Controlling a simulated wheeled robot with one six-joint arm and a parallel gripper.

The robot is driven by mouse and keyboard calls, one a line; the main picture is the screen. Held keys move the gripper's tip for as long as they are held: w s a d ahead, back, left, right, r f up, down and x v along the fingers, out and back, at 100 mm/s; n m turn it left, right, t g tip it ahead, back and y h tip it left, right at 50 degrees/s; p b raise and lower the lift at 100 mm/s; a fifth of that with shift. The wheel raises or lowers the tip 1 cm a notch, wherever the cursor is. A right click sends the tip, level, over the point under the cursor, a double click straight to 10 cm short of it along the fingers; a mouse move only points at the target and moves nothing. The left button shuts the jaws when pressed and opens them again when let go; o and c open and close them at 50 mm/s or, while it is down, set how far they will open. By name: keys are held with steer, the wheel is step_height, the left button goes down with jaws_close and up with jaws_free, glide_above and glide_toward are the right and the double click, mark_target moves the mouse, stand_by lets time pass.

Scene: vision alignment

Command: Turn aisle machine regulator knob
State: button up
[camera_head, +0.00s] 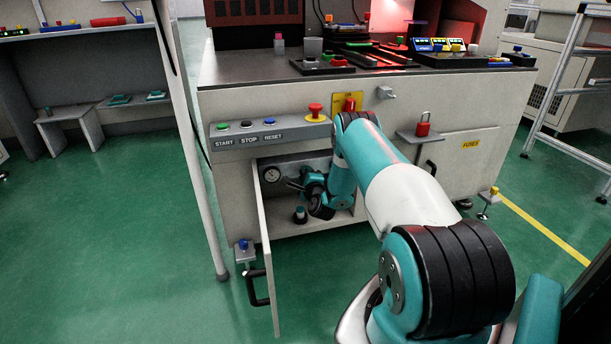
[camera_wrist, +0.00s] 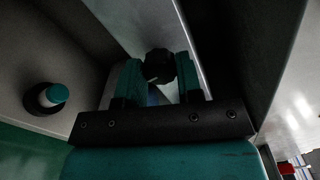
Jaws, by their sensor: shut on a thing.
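The regulator knob (camera_wrist: 159,65) is a black round knob with a pale mark on its face. In the wrist view it sits between the two teal fingers of my gripper (camera_wrist: 157,72), which is shut on it. In the head view my gripper (camera_head: 303,185) reaches into the open lower compartment of the machine (camera_head: 240,105), beside a round pressure gauge (camera_head: 272,174). The knob cannot be made out clearly there, as my gripper and wrist cover it.
The compartment door (camera_head: 265,240) stands open on the left. A black post with a teal cap (camera_head: 300,213) stands on the compartment floor and shows in the wrist view (camera_wrist: 48,97). Start, stop and reset buttons (camera_head: 248,125) and a red emergency button (camera_head: 315,110) sit above.

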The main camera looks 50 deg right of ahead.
steer(key=shift+s+f+m, duration=0.1)
steer(key=shift+s+m, duration=0.05)
steer(key=shift+m, duration=0.35)
steer(key=o, duration=0.9)
steer(key=shift+d, duration=0.1)
steer(key=shift+c, duration=0.2)
steer(key=shift+o, duration=0.4)
steer(key=p+v, duration=1.7)
steer(key=p, duration=0.5)
steer(key=shift+a, duration=0.3)
